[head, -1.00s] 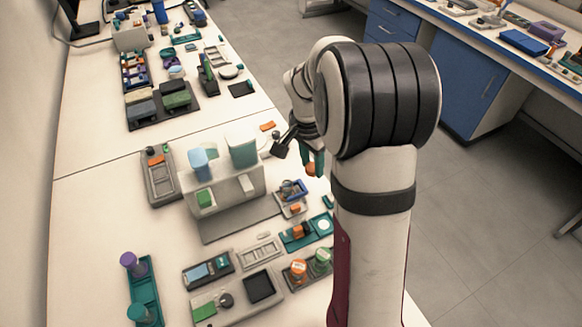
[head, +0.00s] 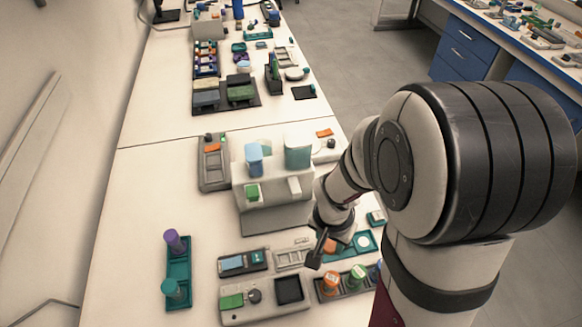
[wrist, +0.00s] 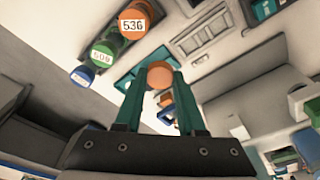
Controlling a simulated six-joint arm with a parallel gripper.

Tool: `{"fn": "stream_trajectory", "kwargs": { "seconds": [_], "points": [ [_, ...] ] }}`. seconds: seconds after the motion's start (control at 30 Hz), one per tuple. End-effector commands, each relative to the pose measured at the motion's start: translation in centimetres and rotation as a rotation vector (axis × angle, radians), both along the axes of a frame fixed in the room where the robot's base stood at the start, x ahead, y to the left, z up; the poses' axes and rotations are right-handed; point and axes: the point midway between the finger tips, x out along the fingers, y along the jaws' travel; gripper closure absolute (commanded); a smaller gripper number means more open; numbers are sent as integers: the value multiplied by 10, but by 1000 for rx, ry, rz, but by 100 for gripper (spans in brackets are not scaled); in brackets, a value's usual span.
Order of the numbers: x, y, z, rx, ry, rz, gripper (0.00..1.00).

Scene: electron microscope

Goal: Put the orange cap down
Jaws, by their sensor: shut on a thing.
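My gripper (wrist: 158,90) is shut on the orange cap (wrist: 159,74), a small round piece between the two green fingertips in the wrist view. Beyond the cap lies a teal tray (wrist: 124,84), which the fingers partly cover; I cannot tell the height of the cap above it. The teal tray (head: 366,241) with a white disc shows there just right of my wrist.
Orange-lidded (head: 330,279), green-lidded (head: 357,272) and blue-lidded jars stand in a dark rack near my wrist. A grey instrument block (head: 275,215) stands to the left behind, and a grey panel (head: 262,305) lies to the left in front. Bare table (head: 130,230) lies farther left.

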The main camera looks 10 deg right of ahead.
Motion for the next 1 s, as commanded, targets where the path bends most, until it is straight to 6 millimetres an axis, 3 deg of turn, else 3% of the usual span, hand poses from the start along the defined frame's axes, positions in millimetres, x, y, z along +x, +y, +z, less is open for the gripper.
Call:
{"fn": "stream_trajectory", "kwargs": {
  "seconds": [0.1,0.23,0.47,0.97,1.0],
  "points": [
    [16,27,-20,1,4,7,100],
    [27,41,-30,-1,2,1,100],
    [28,42,-69,-1,3,0,100],
    [28,42,-79,0,2,-3,100],
    [28,42,-80,0,2,-5,56]
  ]
}}
